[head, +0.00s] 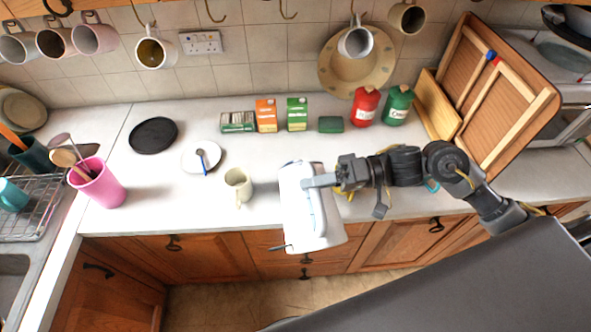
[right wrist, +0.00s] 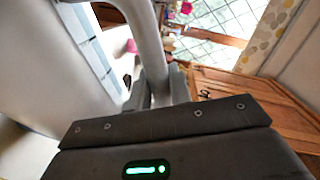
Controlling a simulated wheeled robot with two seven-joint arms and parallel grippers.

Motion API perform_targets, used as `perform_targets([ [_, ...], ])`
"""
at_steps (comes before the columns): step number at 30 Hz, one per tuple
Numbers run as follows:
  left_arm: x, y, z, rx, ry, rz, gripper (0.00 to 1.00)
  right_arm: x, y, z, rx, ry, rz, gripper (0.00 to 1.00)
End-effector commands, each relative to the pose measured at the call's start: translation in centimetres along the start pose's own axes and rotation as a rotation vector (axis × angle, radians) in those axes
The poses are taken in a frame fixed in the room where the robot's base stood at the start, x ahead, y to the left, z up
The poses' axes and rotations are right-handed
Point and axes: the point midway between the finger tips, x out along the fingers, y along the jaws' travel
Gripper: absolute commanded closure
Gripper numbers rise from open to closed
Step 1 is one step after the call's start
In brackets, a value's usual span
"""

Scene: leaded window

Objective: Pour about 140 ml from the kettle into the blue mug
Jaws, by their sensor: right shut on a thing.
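The white kettle (head: 298,222) with a pale blue strip is at the counter's front edge in the head view, right of centre. My right gripper (head: 322,181) is shut on its handle. In the right wrist view, the handle (right wrist: 150,45) passes between the fingers (right wrist: 163,95), beside the large pale kettle body (right wrist: 45,60). I cannot tell the kettle's exact tilt or its water level. A cream-looking mug (head: 238,181) stands on the counter left of the kettle, apart from it; its inside is unclear. A teal-blue mug (head: 13,196) is at the dish rack. My left gripper is out of view.
A white saucer (head: 196,157) with a spoon and a black plate (head: 153,135) lie behind the cream mug. Cartons (head: 266,115), a red canister (head: 365,106) and a green one (head: 398,104) stand at the back. A pink utensil pot (head: 98,190) stands left. Mugs hang above.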

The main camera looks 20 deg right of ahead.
Motion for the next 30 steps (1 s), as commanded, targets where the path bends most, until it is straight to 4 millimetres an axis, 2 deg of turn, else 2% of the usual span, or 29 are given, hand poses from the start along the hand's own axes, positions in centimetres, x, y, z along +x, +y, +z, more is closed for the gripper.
perform_targets([
  [18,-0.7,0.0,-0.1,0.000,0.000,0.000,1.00,0.0,-0.8,-1.8,0.075,-0.010,-0.004,1.00],
  [30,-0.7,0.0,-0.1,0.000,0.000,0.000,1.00,0.0,-0.8,-2.0,0.088,-0.012,-0.003,1.00],
])
